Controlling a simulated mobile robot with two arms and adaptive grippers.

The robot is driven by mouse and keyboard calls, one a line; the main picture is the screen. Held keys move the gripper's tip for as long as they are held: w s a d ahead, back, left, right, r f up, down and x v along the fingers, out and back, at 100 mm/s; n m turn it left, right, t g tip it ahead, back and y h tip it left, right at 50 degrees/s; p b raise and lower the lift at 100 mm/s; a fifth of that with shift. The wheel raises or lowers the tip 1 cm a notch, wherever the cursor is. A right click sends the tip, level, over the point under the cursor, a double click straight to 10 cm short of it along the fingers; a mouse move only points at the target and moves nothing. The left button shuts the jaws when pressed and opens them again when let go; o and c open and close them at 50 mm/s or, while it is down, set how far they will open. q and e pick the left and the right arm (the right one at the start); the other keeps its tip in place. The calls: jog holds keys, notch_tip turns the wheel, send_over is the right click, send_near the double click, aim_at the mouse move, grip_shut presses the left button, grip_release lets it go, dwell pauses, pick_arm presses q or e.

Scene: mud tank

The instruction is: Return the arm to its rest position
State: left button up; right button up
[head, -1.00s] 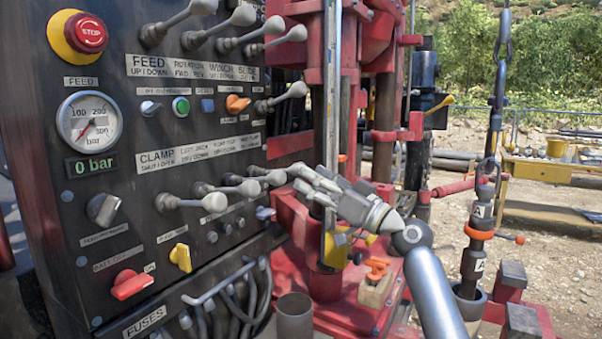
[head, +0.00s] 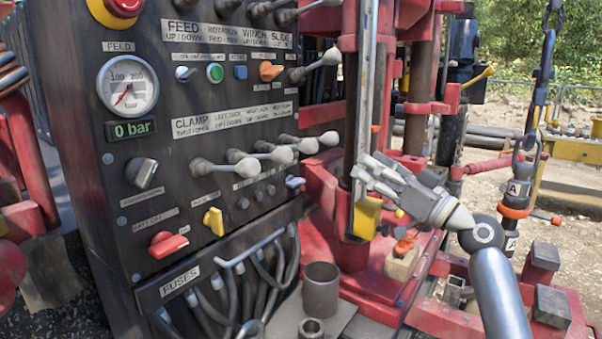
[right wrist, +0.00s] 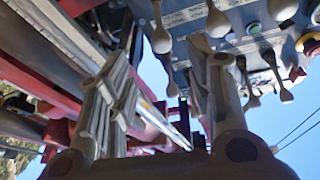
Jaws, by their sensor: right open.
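My right gripper (head: 364,172) is pale grey and stands in front of the red drill mast, right of the control panel (head: 115,185). Its fingers point left, with the arm coming up from the lower right. It is open and nothing shows between its fingers. The row of clamp levers (head: 245,167) with grey knobs lies to its left, with a gap to the nearest knob. In the right wrist view the two fingers (right wrist: 165,85) stand apart, with levers and the panel beyond them. My left gripper is not in view.
The red mast (head: 350,255) and a yellow part (head: 367,217) are close behind the gripper. A grey cup-like pipe (head: 320,290) stands below. A hanging rod with an orange collar (head: 515,205) is at right. Open gravel lies beyond.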

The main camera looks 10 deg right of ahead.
jog(key=s+a+f+g+h, duration=0.2)
jog(key=s+a+f, duration=0.1)
jog(key=f, duration=0.8)
jog(key=s+a+f+g+h, duration=0.1)
jog(key=s+a+f+g, duration=0.25)
jog(key=f, duration=0.65)
jog(key=s+a+f+g+h, duration=0.1)
jog(key=s+a+f+h, duration=0.2)
jog(key=f, duration=0.8)
jog(key=s+f+g+h, duration=0.2)
jog(key=s+f+g, duration=0.1)
jog(key=s+f, duration=0.85)
jog(key=s+d+f+m+g+h, duration=0.2)
jog(key=s, duration=0.7)
jog(key=s+d+f+m+g+h, duration=0.1)
jog(key=s+d+f+g+h, duration=0.15)
jog(key=s, duration=0.65)
notch_tip(320, 180, down, 24)
jog(key=s+p, duration=0.2)
jog(key=s+d+f+g+p, duration=0.1)
jog(key=s+f, duration=0.6)
jog(key=s, duration=0.1)
jog(key=s+d+f+g+p, duration=0.1)
jog(key=s+d+f, duration=0.1)
jog(key=s+f, duration=0.5)
jog(key=shift+s+d+f+h, duration=0.25)
jog(key=shift+s+d+h, duration=0.1)
jog(key=shift+s, duration=0.45)
